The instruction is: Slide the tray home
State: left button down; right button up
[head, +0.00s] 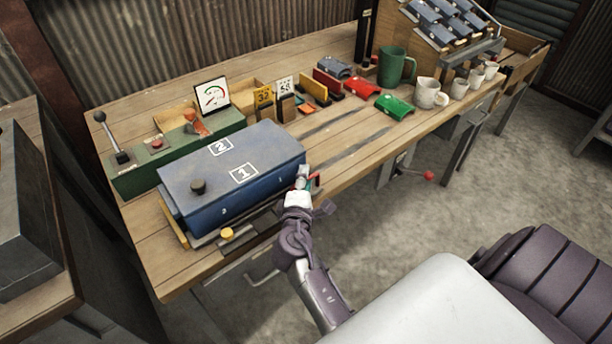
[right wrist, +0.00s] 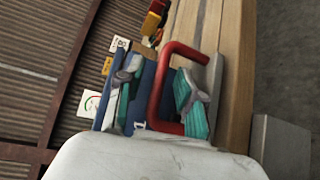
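A red U-shaped handle (right wrist: 156,95) stands at the right end of the blue box (head: 235,172), which carries the marks 1 and 2. The handle also shows as a small red piece in the head view (head: 316,181). A grey plate (right wrist: 212,80) is beside the handle; I cannot tell how much of the tray this is, as the box and gripper hide the rest. My right gripper (head: 304,178) is open, with teal-padded fingers apart on either side of the handle's long bar in the right wrist view (right wrist: 160,88). Gaps show beside the bar. My left gripper is out of view.
A green control panel (head: 150,175) with a lever stands behind the box. A yellow knob (head: 227,233) is at its front. Red and green pieces, a green mug (head: 396,66) and white mugs line the bench's far right. Two dark slots cross the bare wood.

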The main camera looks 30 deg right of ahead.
jog(key=shift+c, duration=0.6)
grip_shut()
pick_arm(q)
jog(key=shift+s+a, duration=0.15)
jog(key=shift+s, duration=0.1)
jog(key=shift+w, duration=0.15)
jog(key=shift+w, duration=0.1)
pick_arm(e)
jog(key=shift+d, duration=0.1)
